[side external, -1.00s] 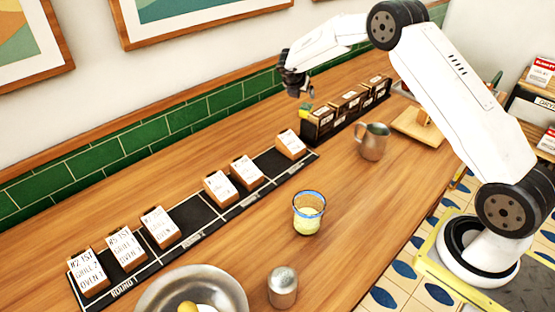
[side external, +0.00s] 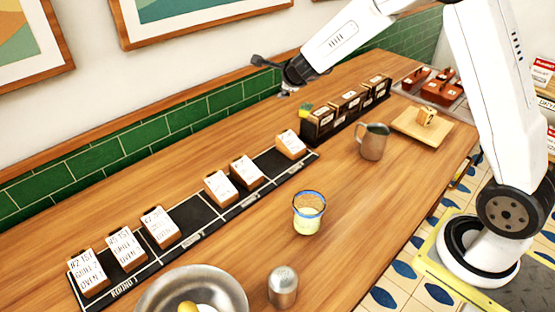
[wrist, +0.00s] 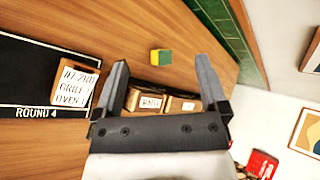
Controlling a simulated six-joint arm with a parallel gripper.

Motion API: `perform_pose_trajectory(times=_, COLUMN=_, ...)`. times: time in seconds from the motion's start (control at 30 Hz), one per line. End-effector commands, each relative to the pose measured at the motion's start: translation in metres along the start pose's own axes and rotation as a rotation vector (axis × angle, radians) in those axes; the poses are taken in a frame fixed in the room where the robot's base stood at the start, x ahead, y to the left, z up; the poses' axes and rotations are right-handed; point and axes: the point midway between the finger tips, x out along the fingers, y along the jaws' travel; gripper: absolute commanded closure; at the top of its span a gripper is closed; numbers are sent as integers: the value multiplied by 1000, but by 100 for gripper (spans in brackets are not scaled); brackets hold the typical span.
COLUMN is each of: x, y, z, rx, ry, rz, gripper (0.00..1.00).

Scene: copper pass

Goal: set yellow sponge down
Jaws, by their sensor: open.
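The yellow sponge, with a green side (wrist: 161,57), sits apart from my fingers on the wooden counter, past the row of dark boxes in the wrist view. In the side view the sponge (side external: 305,109) shows small at the left end of those boxes, near the back. My gripper (wrist: 160,72) is open and empty; the sponge shows between its two spread fingertips in the wrist view, beyond them. In the side view my gripper (side external: 287,86) is in the air above and left of the sponge.
Dark labelled boxes (side external: 348,102) stand beside the sponge. A black mat (side external: 205,212) holds several ticketed wooden blocks. A metal pitcher (side external: 373,142), a glass (side external: 309,213), a metal shaker (side external: 283,287) and a bowl (side external: 165,298) stand on the counter. A tiled wall (side external: 130,142) runs behind.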

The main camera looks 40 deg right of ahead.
Motion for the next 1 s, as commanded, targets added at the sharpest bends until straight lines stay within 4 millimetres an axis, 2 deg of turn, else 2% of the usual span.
perform_pose_trajectory(times=0.23, x=-52, y=51, z=6, rx=-592, ry=-167, rz=125, gripper=7)
perform_pose_trajectory(times=0.47, x=-102, y=107, z=-11, rx=-1140, ry=-329, rz=243, gripper=7)
perform_pose_trajectory(times=0.6, x=-134, y=142, z=-33, rx=-1470, ry=-435, rz=319, gripper=7)
perform_pose_trajectory(times=0.8, x=-177, y=183, z=-74, rx=-1905, ry=-587, rz=425, gripper=7)
perform_pose_trajectory(times=1.0, x=-202, y=204, z=-105, rx=-2168, ry=-686, rz=496, gripper=7)
